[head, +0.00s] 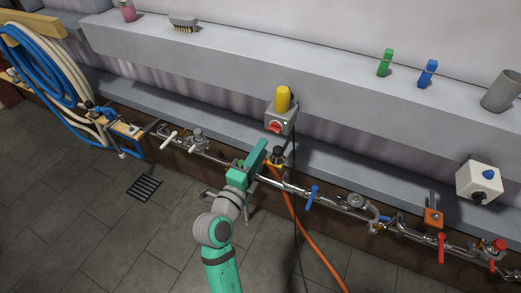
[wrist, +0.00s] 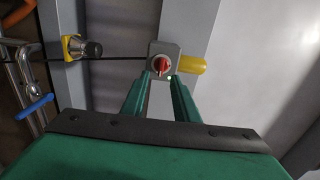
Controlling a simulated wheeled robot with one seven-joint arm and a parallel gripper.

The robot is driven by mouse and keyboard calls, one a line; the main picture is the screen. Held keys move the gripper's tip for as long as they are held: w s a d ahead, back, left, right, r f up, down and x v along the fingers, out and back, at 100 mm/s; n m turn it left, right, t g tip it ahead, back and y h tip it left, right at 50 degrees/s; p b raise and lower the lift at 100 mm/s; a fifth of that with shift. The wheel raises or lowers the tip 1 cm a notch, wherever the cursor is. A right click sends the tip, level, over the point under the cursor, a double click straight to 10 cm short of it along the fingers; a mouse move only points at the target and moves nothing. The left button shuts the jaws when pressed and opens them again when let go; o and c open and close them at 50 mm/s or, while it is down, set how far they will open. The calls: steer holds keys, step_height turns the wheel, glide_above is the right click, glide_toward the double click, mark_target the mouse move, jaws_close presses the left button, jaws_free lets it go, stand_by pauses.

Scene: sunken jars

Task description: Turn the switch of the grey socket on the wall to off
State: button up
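The grey socket (head: 280,118) is on the wall ledge, with a yellow plug (head: 283,98) in its top and a red switch (head: 275,127) on its front. A small green light shows beside the switch. In the wrist view the grey socket (wrist: 177,49) lies straight ahead, with the red switch (wrist: 161,65) between and beyond my fingertips and the yellow plug (wrist: 192,66) to the right. My gripper (wrist: 161,80) is open and empty, its two green fingers apart. In the head view my gripper (head: 262,148) is below and left of the socket. Contact with the switch cannot be told.
Metal pipes with valves run along the wall; a blue handle (head: 312,196) and a red handle (head: 441,248) stick out. An orange hose (head: 305,235) and a black cable hang near my arm. A white box (head: 480,181) is at right. The floor at left is mostly clear.

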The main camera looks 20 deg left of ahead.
mark_target(273, 131)
steer(key=shift+w+r, duration=0.15)
steer(key=shift+w, duration=3.85)
steer(key=shift+c, duration=0.3)
steer(key=c, duration=0.5)
